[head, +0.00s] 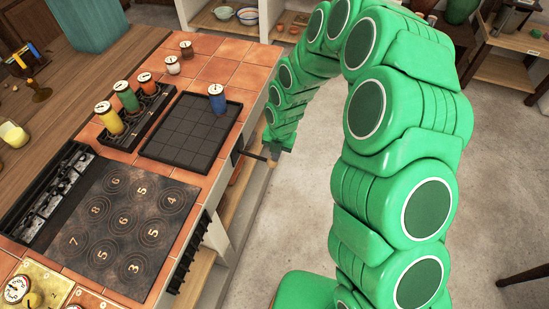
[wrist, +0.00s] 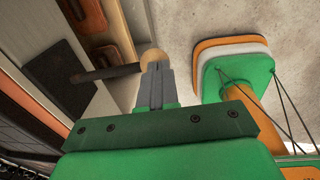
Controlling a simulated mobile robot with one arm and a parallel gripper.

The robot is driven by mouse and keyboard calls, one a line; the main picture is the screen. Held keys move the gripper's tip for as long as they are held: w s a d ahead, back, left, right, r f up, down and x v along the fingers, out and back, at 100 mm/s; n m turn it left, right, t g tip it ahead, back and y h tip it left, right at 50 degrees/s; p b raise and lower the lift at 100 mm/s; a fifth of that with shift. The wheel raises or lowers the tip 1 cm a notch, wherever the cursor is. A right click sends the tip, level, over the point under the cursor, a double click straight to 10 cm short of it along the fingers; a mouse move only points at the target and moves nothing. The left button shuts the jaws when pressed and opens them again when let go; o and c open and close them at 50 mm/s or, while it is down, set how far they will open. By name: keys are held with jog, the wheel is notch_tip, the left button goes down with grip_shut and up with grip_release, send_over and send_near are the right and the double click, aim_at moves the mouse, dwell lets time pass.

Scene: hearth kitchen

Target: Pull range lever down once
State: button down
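The range lever (head: 254,156) is a dark rod that sticks out from the front of the tiled range, slightly sloping in the picture. In the wrist view the rod (wrist: 105,73) ends in a tan ball knob (wrist: 152,57). My gripper (head: 277,148) is at the knob end of the lever. In the wrist view my gripper (wrist: 156,66) has its two grey fingers close together, with the tips overlapping the knob's lower edge. The knob shows beyond the tips, not between them. I cannot tell whether they touch it.
The range top holds a numbered dark plate (head: 128,222), a black gridded tray (head: 190,132) and several coloured canisters, one blue (head: 217,99). Open shelves (head: 230,200) are under the counter edge. The pale floor (head: 300,215) beside the range is clear.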

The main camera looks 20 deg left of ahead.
notch_tip(320, 180, up, 10)
jog(key=d, duration=0.1)
jog(key=shift+w+d, duration=0.3)
jog(key=shift+d, duration=0.1)
jog(key=shift+f, duration=0.1)
dwell(0.7)
jog(key=s+d+r+m, duration=0.5)
jog(key=d+r+m, duration=0.3)
jog(key=d+m, duration=0.1)
jog(key=s+d+r+m, duration=0.5)
jog(key=d+r+m, duration=0.3)
jog(key=d, duration=0.2)
jog(key=s+d+r+m, duration=0.3)
jog(key=s+d+m, duration=0.2)
jog(key=s+m, duration=0.4)
jog(key=s+d+r+m+g+h, duration=0.1)
jog(key=s+d+r+m, duration=0.2)
jog(key=s+d+m, duration=0.3)
jog(key=shift+s+d+m, duration=0.2)
jog(key=shift+s+m, duration=1.8)
jog(key=shift+s, duration=0.05)
